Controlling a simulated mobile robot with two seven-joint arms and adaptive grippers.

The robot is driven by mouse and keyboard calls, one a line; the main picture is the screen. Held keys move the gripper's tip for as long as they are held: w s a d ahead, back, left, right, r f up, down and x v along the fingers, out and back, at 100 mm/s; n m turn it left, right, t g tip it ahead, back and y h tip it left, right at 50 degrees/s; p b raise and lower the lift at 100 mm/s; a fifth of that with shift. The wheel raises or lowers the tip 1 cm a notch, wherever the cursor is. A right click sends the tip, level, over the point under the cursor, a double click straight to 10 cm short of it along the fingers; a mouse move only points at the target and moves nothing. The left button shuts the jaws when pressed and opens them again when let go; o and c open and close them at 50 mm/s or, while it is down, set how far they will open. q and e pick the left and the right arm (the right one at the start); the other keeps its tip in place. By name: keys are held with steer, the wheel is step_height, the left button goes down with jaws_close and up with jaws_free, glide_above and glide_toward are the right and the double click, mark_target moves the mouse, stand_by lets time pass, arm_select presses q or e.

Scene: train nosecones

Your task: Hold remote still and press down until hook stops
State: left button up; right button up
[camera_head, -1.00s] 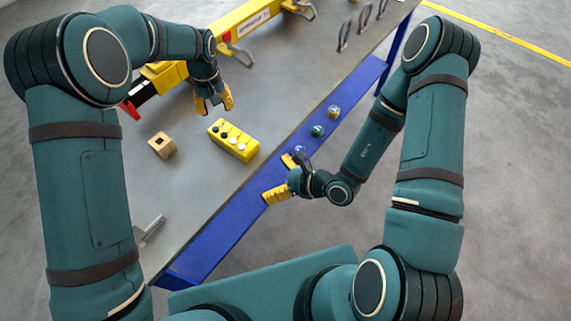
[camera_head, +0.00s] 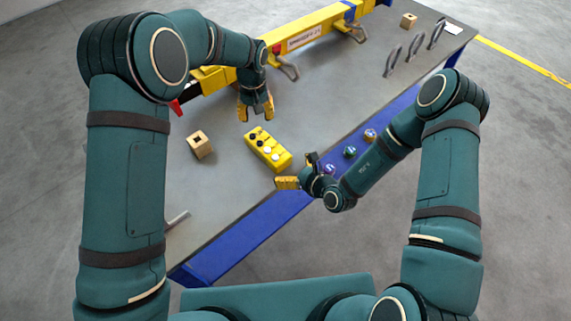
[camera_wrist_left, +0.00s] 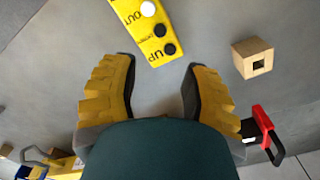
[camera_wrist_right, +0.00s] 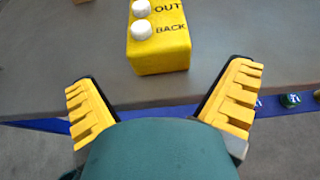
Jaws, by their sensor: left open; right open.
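The yellow remote (camera_head: 268,150) lies on the grey table with black and white buttons on top. Its UP end (camera_wrist_left: 152,38) shows in the left wrist view, and its end with white OUT and BACK buttons (camera_wrist_right: 160,40) shows in the right wrist view. My left gripper (camera_head: 256,112) is open and empty just beyond the remote's far end. My right gripper (camera_head: 298,174) is open and empty close to its near end, by the table edge. Neither touches the remote as far as I can see. A grey hook (camera_head: 287,68) hangs beside the yellow beam (camera_head: 310,38).
A wooden block with a square hole (camera_head: 201,145) stands left of the remote. Several grey handles (camera_head: 413,48) stand at the table's far right. Small round things (camera_head: 350,152) sit on the blue table edge (camera_head: 232,240). Grey table lies bare around the remote.

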mark_target(285, 165)
steer(key=shift+x, duration=1.8)
steer(key=shift+c, duration=0.3)
steer(key=c, duration=1.2)
arm_select(q)
jaws_close()
